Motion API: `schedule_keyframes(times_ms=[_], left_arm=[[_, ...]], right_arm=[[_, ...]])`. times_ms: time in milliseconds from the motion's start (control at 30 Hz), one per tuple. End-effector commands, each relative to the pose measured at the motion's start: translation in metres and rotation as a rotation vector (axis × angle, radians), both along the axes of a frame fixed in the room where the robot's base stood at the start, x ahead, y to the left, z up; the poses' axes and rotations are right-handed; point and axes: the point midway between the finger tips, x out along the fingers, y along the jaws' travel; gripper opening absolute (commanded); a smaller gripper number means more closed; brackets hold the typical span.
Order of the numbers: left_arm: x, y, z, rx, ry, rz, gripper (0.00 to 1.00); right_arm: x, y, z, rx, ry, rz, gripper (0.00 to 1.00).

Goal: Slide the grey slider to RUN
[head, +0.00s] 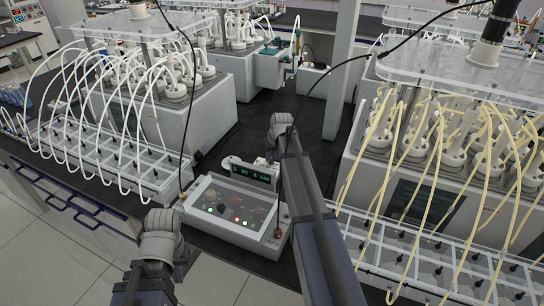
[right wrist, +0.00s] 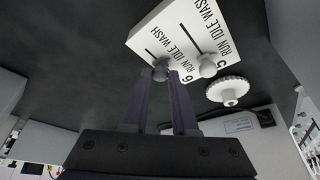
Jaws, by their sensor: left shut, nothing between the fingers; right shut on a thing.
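In the right wrist view, a white label plate (right wrist: 178,20) shows two slots with the words RUN, IDLE and WASH, and the numbers 5 and 6. A grey slider knob (right wrist: 161,72) sits at the near end of one slot. My right gripper (right wrist: 162,78) is shut on this knob. A second grey knob (right wrist: 207,68) sits beside it at the other slot. I cannot tell for sure which word the held knob stands at. My left gripper (head: 160,225) is shut and empty, before the control box.
A control box (head: 213,230) with lit buttons and a green display (head: 250,173) stands between my arms. Reactor units with white tubes (head: 180,110) and yellow tubes (head: 450,150) flank it. A white ridged knob (right wrist: 228,89) lies right of the slider knobs.

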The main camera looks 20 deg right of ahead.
Motion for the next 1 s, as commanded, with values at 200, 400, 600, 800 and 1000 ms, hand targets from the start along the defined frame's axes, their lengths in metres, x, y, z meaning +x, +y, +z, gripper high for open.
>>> schedule_keyframes(times_ms=[200, 400, 600, 800, 1000], left_arm=[[0.0, 0.0, 0.0, 0.0, 0.0, 0.0, 0.0], [0.0, 0.0, 0.0, 0.0, 0.0, 0.0, 0.0], [0.0, 0.0, 0.0, 0.0, 0.0, 0.0, 0.0], [0.0, 0.0, 0.0, 0.0, 0.0, 0.0, 0.0], [0.0, 0.0, 0.0, 0.0, 0.0, 0.0, 0.0]], right_arm=[[0.0, 0.0, 0.0, 0.0, 0.0, 0.0, 0.0], [0.005, 0.004, 0.0, 0.0, 0.0, 0.001, 0.0], [0.026, 0.022, 0.0, 0.0, -0.001, 0.001, 0.0], [0.027, 0.024, 0.0, 0.002, -0.003, 0.0, 0.0], [0.027, 0.024, 0.0, 0.002, -0.003, 0.001, 0.41]])
